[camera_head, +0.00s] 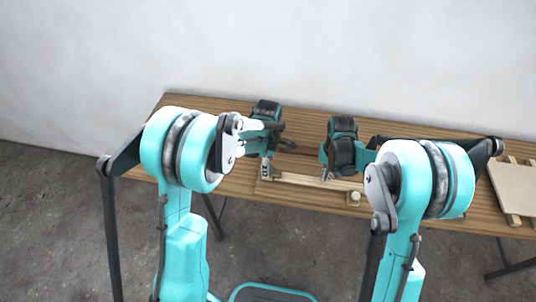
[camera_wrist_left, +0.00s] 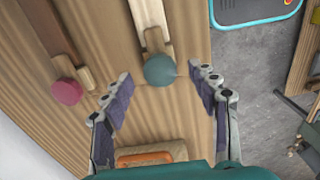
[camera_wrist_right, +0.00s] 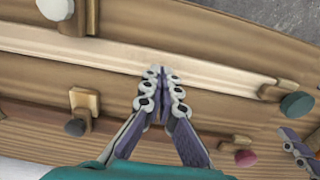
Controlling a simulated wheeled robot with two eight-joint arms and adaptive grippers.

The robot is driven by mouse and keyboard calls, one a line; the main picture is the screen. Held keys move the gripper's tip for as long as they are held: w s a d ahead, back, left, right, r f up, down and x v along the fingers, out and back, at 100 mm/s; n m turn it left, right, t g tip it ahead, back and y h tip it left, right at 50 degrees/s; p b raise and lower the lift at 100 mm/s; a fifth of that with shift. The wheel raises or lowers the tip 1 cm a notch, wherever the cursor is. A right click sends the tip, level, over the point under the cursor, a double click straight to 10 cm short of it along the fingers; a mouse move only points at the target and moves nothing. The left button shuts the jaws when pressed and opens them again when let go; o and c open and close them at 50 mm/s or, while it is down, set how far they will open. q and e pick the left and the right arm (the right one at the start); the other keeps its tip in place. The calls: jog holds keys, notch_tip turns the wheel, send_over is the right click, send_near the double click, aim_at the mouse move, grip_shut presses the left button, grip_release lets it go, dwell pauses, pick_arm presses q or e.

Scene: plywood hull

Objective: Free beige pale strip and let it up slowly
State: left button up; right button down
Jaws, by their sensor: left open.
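A long pale beige strip (camera_wrist_right: 130,60) lies on the wooden board, with a teal knob (camera_wrist_right: 298,105) on a small wooden block at its right end and a white knob (camera_wrist_right: 55,8) at its left end. In the left wrist view, my left gripper (camera_wrist_left: 160,72) is open, with its fingertips either side of the teal knob (camera_wrist_left: 160,71) and apart from it. My right gripper (camera_wrist_right: 161,74) has its fingertips together at the strip's middle. I cannot tell whether they touch it. In the head view the strip (camera_head: 315,181) is small, between both grippers.
A pink knob (camera_wrist_left: 67,92) and a grey knob (camera_wrist_right: 75,127) sit on wooden blocks beside the strip. A wooden block with an orange part (camera_wrist_left: 150,157) lies near the left gripper. A pale panel on slats (camera_head: 515,187) lies at the table's right.

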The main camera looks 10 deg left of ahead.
pick_arm(q)
jog(key=shift+f, duration=1.55)
jog(key=c, duration=1.2)
pick_arm(e)
jog(key=shift+f, duration=0.25)
jog(key=shift+f, duration=0.5)
jog(key=shift+f, duration=0.2)
